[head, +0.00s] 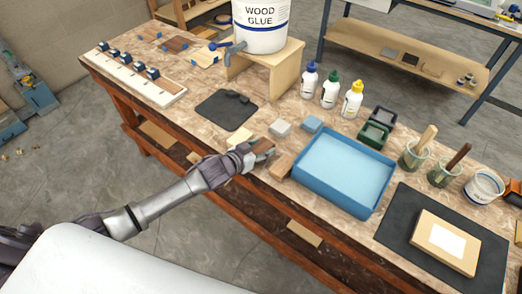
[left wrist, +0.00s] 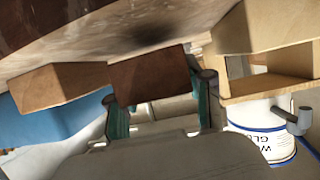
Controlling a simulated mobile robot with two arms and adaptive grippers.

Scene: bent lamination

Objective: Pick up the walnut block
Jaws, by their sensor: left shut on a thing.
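The walnut block is a dark brown block, seen in the left wrist view (left wrist: 150,76) between the two green-padded fingers. In the head view it shows small and partly covered at the end of my left arm. My left gripper (head: 258,152) is shut on it over the front part of the workbench, between a pale wood block (head: 239,135) and a lighter brown block (head: 281,167). I cannot tell whether the walnut block touches the bench top. My right gripper is not in view.
A blue tray (head: 302,186) stands right of the gripper. A black mat (head: 226,111), a wooden stand (head: 263,73) with a glue bucket (head: 261,25), and several capped bottles (head: 330,90) are farther back.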

